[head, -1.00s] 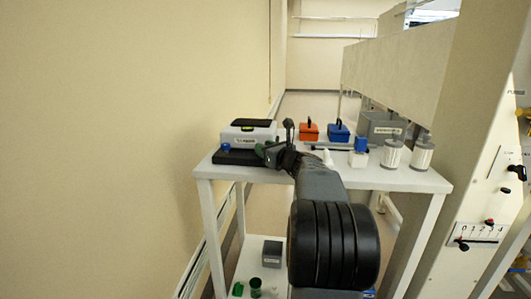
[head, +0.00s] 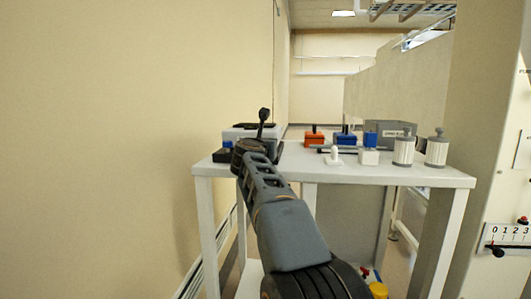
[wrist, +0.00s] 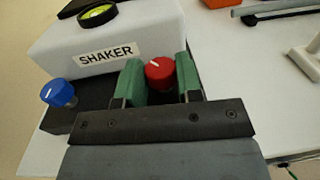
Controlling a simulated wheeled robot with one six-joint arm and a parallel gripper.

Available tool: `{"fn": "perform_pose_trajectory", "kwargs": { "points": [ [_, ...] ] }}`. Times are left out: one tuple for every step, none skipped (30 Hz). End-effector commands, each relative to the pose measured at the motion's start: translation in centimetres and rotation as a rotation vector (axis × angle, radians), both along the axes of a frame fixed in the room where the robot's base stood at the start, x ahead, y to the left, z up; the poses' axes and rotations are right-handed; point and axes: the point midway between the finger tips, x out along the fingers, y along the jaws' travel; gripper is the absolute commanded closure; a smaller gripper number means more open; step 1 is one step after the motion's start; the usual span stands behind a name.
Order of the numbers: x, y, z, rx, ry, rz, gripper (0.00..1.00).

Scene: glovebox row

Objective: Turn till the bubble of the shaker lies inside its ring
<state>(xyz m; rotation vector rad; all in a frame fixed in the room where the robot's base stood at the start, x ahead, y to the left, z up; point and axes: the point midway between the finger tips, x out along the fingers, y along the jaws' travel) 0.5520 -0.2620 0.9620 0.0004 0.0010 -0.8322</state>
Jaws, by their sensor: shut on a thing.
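The shaker (wrist: 120,38) is a white box with a black base and a SHAKER label, at the back left of the white table; it also shows in the head view (head: 238,132), partly behind my arm. A round yellow-green bubble level (wrist: 97,13) with a dark rim sits on its top; where the bubble lies is too small to tell. A blue knob (wrist: 58,93) with a white mark is at the front left of the base. My gripper (wrist: 159,82) has its green fingers on both sides of a red knob (wrist: 160,72) with a white mark, shut on it.
An orange box (head: 313,137), a blue box (head: 346,138) and a grey bin (head: 390,134) stand further right on the table (head: 410,175). Two ribbed white canisters (head: 437,151) stand near its right end. A wall (head: 120,140) runs close along the left.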

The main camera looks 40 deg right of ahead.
Motion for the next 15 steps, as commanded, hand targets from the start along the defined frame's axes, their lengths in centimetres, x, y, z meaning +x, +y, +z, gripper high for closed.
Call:
{"fn": "perform_pose_trajectory", "kwargs": {
  "points": [
    [0.26,0.20,-0.09,0.001,0.001,-0.023,0.91],
    [0.27,0.19,-0.07,0.001,0.001,-0.040,0.91],
    [0.28,0.19,-0.02,0.000,0.001,-0.062,0.91],
    [0.29,0.18,-0.02,0.001,0.001,-0.078,0.91],
    [0.32,0.18,-0.01,0.002,0.001,-0.091,0.91],
    [0.33,0.18,0.00,0.001,0.001,-0.108,0.91],
    [0.31,0.16,0.01,0.001,0.002,-0.121,0.91],
    [0.31,0.16,0.02,0.000,0.002,-0.131,0.91],
    [0.31,0.15,0.01,0.001,0.001,-0.144,0.91],
    [0.33,0.17,0.00,0.001,0.001,-0.152,0.91],
    [0.33,0.17,-0.01,0.001,0.000,-0.159,0.91],
    [0.33,0.18,-0.01,0.001,0.000,-0.168,0.91],
    [0.34,0.19,-0.01,0.001,-0.001,-0.173,0.91],
    [0.33,0.19,-0.01,0.001,-0.001,-0.178,0.91],
    [0.31,0.18,0.00,-0.001,-0.001,-0.183,0.91]
  ]
}}
